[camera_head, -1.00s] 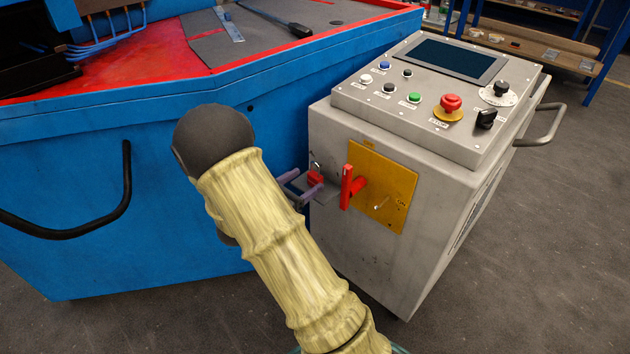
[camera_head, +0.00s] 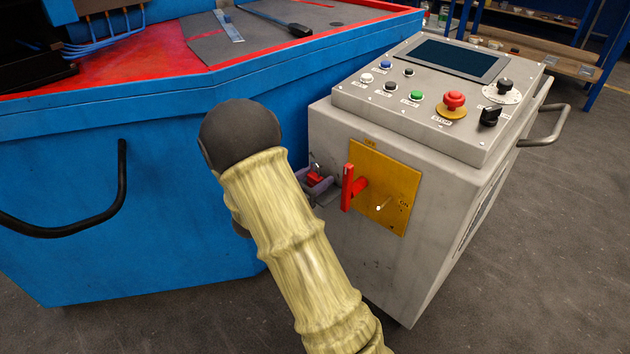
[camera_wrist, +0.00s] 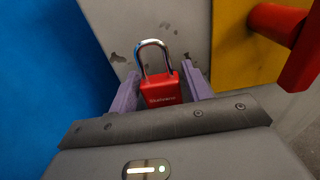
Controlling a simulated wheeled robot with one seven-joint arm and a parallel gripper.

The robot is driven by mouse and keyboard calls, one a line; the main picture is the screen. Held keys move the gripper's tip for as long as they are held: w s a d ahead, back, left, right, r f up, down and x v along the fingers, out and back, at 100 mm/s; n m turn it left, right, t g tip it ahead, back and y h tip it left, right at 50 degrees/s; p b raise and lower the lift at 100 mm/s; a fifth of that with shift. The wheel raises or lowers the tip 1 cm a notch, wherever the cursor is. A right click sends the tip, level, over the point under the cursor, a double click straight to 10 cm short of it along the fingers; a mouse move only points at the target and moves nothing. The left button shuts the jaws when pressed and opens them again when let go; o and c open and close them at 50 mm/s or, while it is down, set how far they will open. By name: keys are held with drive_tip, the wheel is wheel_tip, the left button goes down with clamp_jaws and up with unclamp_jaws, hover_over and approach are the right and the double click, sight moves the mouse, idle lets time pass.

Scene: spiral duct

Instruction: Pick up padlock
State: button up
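The red padlock (camera_wrist: 163,91) with a silver shackle stands upright in front of the grey cabinet face in the wrist view. In the head view, a small part of the padlock (camera_head: 316,179) shows left of the yellow switch plate. My gripper (camera_wrist: 160,84) has its two purple fingers on either side of the padlock body. The fingers look open, with little room beside the body; contact cannot be made out. In the head view, my gripper (camera_head: 309,181) is partly hidden behind my wrist. The padlock's lower part is hidden in the wrist view.
A red switch handle (camera_head: 348,187) on the yellow plate (camera_head: 389,185) juts out just right of the padlock. The grey control cabinet (camera_head: 370,265) stands behind it. The blue machine (camera_head: 150,230) is close on the left.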

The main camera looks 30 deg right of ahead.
drive_tip(key=c, duration=0.7)
drive_tip(key=shift+c, duration=0.2)
wheel_tip(320, 180, up, 28)
drive_tip(key=p, duration=1.4)
